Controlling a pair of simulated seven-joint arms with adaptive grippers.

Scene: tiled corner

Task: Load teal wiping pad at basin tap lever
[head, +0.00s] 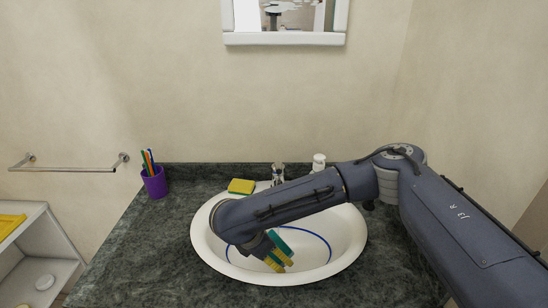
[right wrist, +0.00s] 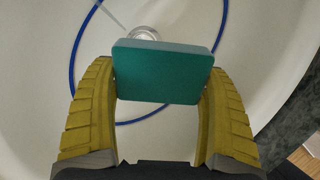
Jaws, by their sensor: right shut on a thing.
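The teal wiping pad (right wrist: 162,72) is a flat block held between the yellow fingers of my right gripper (right wrist: 160,85) in the right wrist view. In the head view the pad (head: 279,240) shows at the fingertips of my right gripper (head: 277,262), over the white basin (head: 209,252). The basin tap (head: 277,172) stands at the back rim of the basin, and my right arm passes close in front of it. Its lever is too small to make out clearly. My left gripper is not in view.
A yellow and green sponge (head: 241,186) lies behind the basin on the dark counter (head: 150,250). A purple cup (head: 154,184) with toothbrushes stands at the back left. A white bottle (head: 319,162) stands right of the tap. A blue ring line (head: 322,240) runs inside the basin.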

